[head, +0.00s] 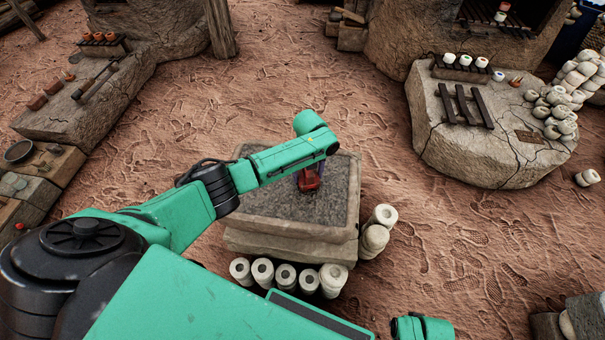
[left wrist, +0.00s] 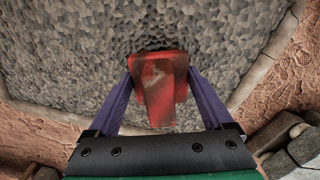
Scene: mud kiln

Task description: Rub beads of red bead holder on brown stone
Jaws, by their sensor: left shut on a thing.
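The red bead holder (head: 309,180) is over the stone slab in the middle of the head view, partly hidden by my left arm. In the left wrist view the red bead holder (left wrist: 158,85) sits between the two purple fingers of my left gripper (left wrist: 160,88), which is shut on it. The stone (head: 262,203) has a rough grey top and a tan rim. Its pebbly surface (left wrist: 60,50) fills most of the left wrist view. The holder is close to this surface; I cannot tell whether it touches. Its beads are hidden. My right gripper is not in view.
Several white cylinders (head: 285,276) stand along the slab's front and right sides. A cracked stone table (head: 450,150) with beads and a dark rack is at the right. A long stone bench (head: 85,110) is at the left. Sandy ground between them is clear.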

